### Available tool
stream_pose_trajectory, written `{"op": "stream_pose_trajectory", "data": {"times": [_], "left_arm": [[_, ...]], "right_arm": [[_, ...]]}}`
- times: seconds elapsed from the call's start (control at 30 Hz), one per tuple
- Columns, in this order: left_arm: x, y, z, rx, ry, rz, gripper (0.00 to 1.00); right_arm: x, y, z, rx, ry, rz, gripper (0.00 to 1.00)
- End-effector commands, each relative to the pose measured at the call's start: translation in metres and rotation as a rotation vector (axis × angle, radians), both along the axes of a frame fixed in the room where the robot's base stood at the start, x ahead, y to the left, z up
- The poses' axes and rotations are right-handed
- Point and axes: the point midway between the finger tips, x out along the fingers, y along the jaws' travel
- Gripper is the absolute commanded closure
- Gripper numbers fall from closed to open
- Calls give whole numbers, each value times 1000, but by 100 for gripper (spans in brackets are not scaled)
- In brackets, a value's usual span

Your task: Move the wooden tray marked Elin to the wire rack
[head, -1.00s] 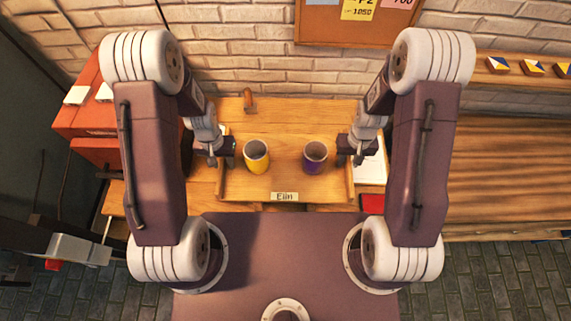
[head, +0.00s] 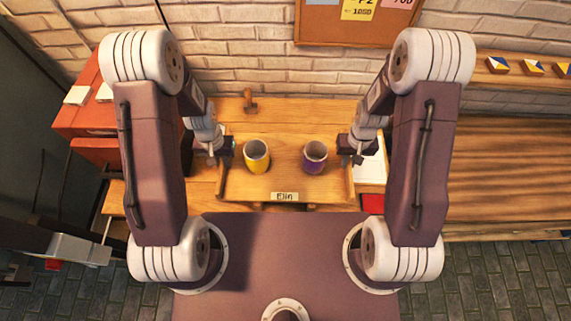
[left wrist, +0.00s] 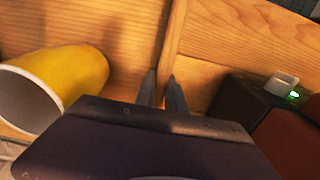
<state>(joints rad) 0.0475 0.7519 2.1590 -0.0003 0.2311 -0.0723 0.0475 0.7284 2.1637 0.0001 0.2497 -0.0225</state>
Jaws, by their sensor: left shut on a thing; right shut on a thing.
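The wooden tray (head: 284,182) marked Elin lies level in front of me, its label (head: 284,197) on the near edge. A yellow cup (head: 257,158) and a purple cup (head: 314,158) stand upright on it. My left gripper (head: 224,160) is shut on the tray's left side wall; in the left wrist view the fingers (left wrist: 163,88) straddle that wall, beside the yellow cup (left wrist: 62,78). My right gripper (head: 350,160) is shut on the right side. Whether the tray touches the table is unclear. I cannot make out a wire rack.
A wooden table (head: 290,112) lies under and behind the tray, with a small wooden-handled thing (head: 250,100) at the back. A red box (head: 85,118) stands at the left. A white sheet (head: 372,168) lies right of the tray. A slatted bench (head: 500,165) stands further right.

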Motion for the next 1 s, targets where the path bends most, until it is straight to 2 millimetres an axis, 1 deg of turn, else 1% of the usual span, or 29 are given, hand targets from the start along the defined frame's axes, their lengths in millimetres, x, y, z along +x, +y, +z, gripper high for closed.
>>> {"op": "stream_pose_trajectory", "data": {"times": [0.77, 0.87, 1.0], "left_arm": [[1, 0, 2, 0, -3, 0, 100], [1, 0, 5, 0, -3, 0, 100], [1, 0, 16, 0, -3, 0, 100]], "right_arm": [[1, 0, 2, 0, -2, 0, 100], [1, 0, 5, 0, -2, 0, 100], [1, 0, 16, 0, -2, 0, 100]]}}
